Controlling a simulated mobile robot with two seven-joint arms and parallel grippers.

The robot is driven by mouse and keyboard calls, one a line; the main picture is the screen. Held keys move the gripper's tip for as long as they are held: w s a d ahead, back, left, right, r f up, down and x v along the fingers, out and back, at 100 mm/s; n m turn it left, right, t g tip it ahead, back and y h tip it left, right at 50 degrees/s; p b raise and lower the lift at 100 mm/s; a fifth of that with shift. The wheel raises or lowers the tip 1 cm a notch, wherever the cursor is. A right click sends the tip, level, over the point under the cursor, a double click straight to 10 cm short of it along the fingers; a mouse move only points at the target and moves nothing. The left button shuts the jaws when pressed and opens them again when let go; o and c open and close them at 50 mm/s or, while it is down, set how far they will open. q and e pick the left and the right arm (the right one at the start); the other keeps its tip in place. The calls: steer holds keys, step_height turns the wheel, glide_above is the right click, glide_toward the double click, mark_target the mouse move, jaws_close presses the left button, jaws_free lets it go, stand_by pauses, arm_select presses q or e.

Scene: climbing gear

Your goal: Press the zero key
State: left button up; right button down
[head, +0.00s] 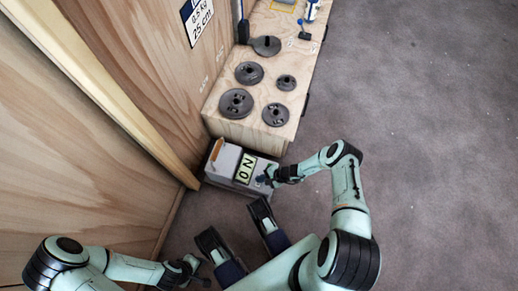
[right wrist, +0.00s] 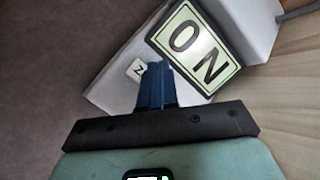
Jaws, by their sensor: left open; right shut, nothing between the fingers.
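A pale grey box (head: 219,165) stands on the floor against the end of the wooden bench. Its display plate (head: 246,168) carries the letters N and O; the plate also shows in the right wrist view (right wrist: 195,47). Beside it on the box is a small white key (right wrist: 137,69) marked with what looks like a Z. My right gripper (head: 266,180) is shut and empty, with its blue fingertips (right wrist: 157,68) right beside the key, partly covering its edge; I cannot tell whether they touch. My left gripper (head: 197,273) is open and empty at the lower left.
The wooden bench (head: 228,128) bears several dark round weight plates (head: 236,102). A wooden wall (head: 75,150) runs along the left, with a sign (head: 197,16) near the top. The grey carpet (head: 430,120) on the right is clear.

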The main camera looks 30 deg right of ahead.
step_height(320, 180, up, 5)
steer(key=p, duration=0.4)
arm_select(q)
step_height(320, 180, up, 4)
steer(key=shift+s+r, duration=0.15)
steer(key=shift+r, duration=0.1)
arm_select(e)
steer(key=shift+f, duration=0.1)
